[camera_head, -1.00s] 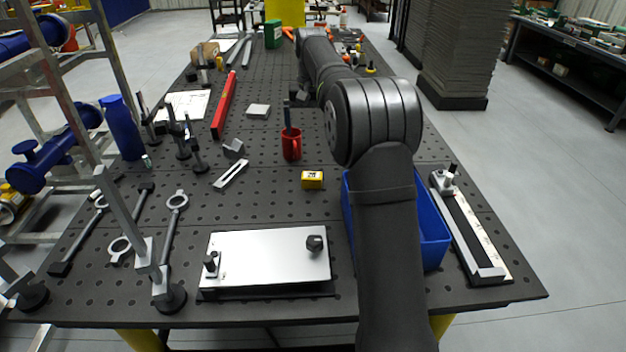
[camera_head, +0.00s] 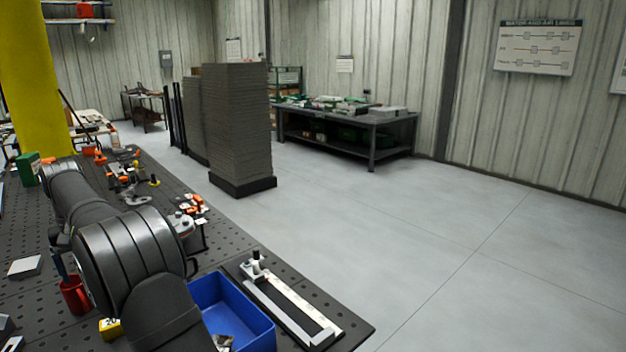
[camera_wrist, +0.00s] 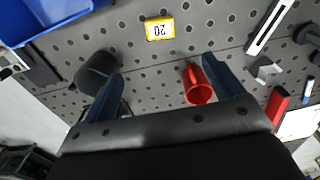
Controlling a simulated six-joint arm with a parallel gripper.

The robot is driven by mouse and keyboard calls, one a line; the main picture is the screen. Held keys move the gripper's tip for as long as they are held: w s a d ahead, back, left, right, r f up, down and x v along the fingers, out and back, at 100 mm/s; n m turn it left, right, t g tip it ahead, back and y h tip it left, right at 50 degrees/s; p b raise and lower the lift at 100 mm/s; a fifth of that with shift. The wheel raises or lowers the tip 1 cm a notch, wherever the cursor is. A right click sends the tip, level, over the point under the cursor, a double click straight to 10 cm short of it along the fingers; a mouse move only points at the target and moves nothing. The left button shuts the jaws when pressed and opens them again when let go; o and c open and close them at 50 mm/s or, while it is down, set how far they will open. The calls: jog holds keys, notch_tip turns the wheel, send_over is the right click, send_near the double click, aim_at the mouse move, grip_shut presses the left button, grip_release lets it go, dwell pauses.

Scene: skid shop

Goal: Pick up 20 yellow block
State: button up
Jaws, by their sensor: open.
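The yellow block (camera_wrist: 160,28) with a white face marked "20" lies on the perforated dark table in the wrist view, near the top middle. It also shows in the head view (camera_head: 110,328), partly hidden behind my arm. My gripper (camera_wrist: 158,80) is open in the wrist view, with its two blue-grey fingers spread wide and nothing held between them. The block appears beyond the fingertips, apart from them. In the head view my gripper is hidden.
A red mug (camera_wrist: 197,84) stands close to the right finger. A blue bin (camera_head: 232,318) is beside my arm, with a clamp fixture (camera_head: 285,300) along the table edge. A white plate (camera_head: 25,267) lies at the left.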

jog(key=c, duration=0.4)
jog(key=shift+c, duration=0.2)
jog(key=f+n, duration=0.4)
jog(key=n, duration=0.1)
jog(key=f+n, duration=0.4)
jog(key=n, duration=0.2)
jog(key=f+n, duration=0.5)
jog(key=shift+w+a+n, duration=0.1)
jog(key=shift+w+n, duration=0.2)
jog(key=shift+w, duration=0.1)
jog(key=shift+s+f, duration=0.2)
jog(key=shift+f, duration=1.1)
jog(key=shift+s+f, duration=0.2)
jog(key=shift+f, duration=1.05)
